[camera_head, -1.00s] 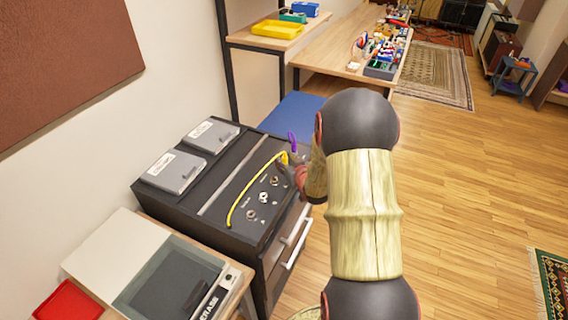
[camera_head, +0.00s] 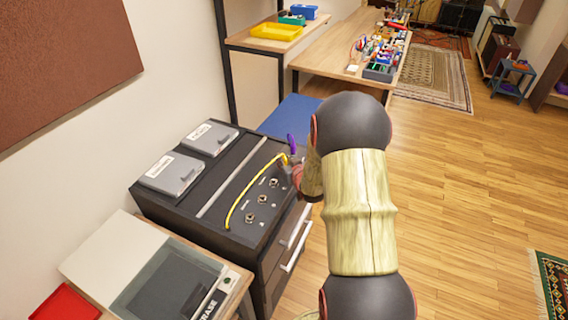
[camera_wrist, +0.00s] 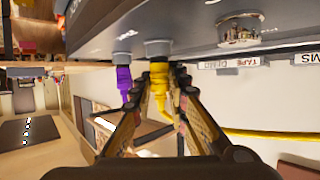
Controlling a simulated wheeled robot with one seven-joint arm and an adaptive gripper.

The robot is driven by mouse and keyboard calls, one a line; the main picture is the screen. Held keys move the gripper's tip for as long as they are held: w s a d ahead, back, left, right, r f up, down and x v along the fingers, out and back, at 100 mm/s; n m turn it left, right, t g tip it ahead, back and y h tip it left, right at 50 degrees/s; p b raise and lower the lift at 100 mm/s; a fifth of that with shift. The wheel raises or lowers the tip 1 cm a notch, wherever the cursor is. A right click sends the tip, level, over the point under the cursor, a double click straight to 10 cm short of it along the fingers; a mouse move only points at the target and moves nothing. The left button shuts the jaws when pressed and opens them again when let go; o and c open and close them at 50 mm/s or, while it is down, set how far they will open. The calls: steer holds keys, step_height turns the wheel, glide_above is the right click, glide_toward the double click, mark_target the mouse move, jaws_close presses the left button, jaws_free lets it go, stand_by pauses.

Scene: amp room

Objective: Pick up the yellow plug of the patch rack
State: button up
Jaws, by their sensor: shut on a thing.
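The patch rack (camera_head: 230,190) is a dark cabinet with a sloped panel of round jacks. The yellow plug (camera_head: 284,159) is at the panel's far right end, its yellow cable (camera_head: 236,208) arching across the panel. In the wrist view the yellow plug (camera_wrist: 159,78) sits between the fingers of my gripper (camera_wrist: 168,88), which is shut on it. Its top end meets a jack collar at the panel. A purple plug (camera_wrist: 124,82) stands close beside it, just outside one finger; it also shows in the head view (camera_head: 291,142). My arm partly hides the fingertips in the head view.
An empty silver jack (camera_wrist: 240,30) is on the other side of the yellow plug. Two grey boxes (camera_head: 172,174) lie on the rack's back part. A machine marked ERASE (camera_head: 172,283) stands at the near left. A bench (camera_head: 335,62) with small parts is behind.

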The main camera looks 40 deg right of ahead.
mark_target(285, 157)
jaws_close()
steer(key=shift+r, duration=0.1)
steer(key=shift+r, duration=0.25)
steer(key=r, duration=0.1)
steer(key=r+p, duration=0.2)
steer(key=shift+s+r, duration=0.25)
steer(key=s+a+r+p, duration=0.1)
steer(key=s+r+p, duration=0.1)
steer(key=s+r, duration=0.2)
steer(key=s+a+r+p, duration=0.1)
steer(key=s+r, duration=0.3)
steer(key=s, duration=0.5)
steer(key=shift+s+r+p, duration=0.15)
steer(key=shift+r+p, duration=0.25)
steer(key=shift+p, duration=0.5)
